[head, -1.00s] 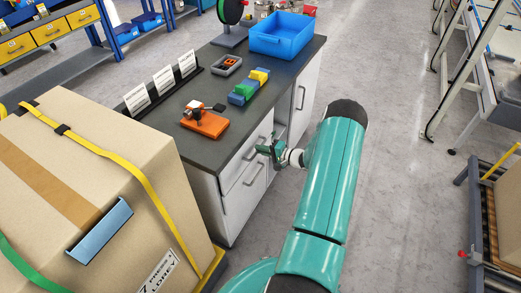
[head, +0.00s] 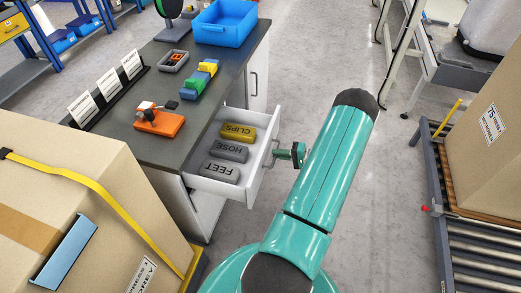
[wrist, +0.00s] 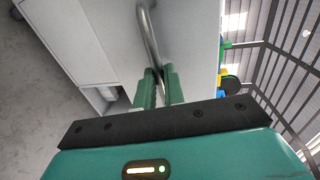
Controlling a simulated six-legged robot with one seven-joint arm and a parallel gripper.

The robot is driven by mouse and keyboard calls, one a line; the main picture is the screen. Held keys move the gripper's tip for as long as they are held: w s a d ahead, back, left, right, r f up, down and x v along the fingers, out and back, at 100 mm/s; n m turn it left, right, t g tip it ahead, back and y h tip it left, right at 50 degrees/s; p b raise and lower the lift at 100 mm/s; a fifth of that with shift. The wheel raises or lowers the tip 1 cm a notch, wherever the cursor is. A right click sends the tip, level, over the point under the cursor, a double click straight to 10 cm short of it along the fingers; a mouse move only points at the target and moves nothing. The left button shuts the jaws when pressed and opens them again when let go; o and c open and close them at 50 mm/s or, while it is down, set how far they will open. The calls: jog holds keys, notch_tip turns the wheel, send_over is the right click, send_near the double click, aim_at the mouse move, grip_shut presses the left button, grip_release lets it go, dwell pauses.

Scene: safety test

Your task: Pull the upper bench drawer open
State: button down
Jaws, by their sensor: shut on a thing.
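The upper bench drawer (head: 216,187) stands pulled out from the bench (head: 180,155) in the head view. Inside lie a yellow block marked CLIPS (head: 235,132), a grey block marked HOSE (head: 229,151) and a grey block marked FEET (head: 221,172). My gripper (head: 284,153) is at the outer side of the drawer front, shut on its handle. In the wrist view the metal bar handle (wrist: 149,38) runs down between the green fingers (wrist: 159,78). The fingers hide part of the handle.
On the bench top are an orange tool (head: 159,121), coloured blocks (head: 199,79), sign cards (head: 108,82) and a blue bin (head: 224,24). A strapped carton (head: 75,200) stands close at left. A roller conveyor (head: 470,235) is at right. Grey floor between is clear.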

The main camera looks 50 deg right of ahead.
jog(key=f+v, duration=0.1)
jog(key=v, duration=0.6)
jog(key=shift+s+d+f, duration=0.2)
jog(key=shift+s, duration=0.25)
jog(key=c, duration=1.5)
grip_release()
jog(key=v, duration=1.3)
jog(key=shift+s, duration=0.4)
